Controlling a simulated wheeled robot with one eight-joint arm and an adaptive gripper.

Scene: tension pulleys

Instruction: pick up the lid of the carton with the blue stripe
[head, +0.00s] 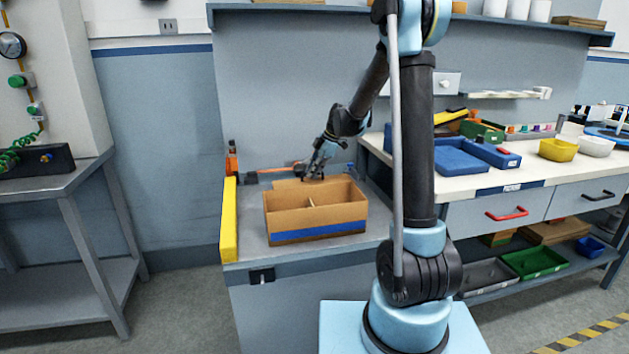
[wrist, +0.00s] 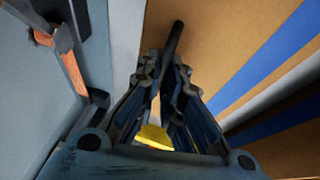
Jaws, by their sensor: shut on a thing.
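The carton (head: 300,233) is an open brown box with a blue stripe and an inner divider, standing on the grey bench. A flat brown piece, seemingly its lid (head: 288,183), shows just behind the carton's rear edge. My gripper (head: 316,174) is down at this piece, behind the carton. In the wrist view my gripper (wrist: 168,68) is shut on a dark bar (wrist: 174,38), which looks like the lid's handle, over brown cardboard. How the bar joins the cardboard is hidden. Two blue-striped brown faces fill the right of that view.
A yellow bar (head: 229,220) stands along the bench's left edge. An orange tool (head: 232,160) is at the back left; an orange item (wrist: 65,62) shows in the wrist view. A workbench with blue trays (head: 460,161) is at right.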

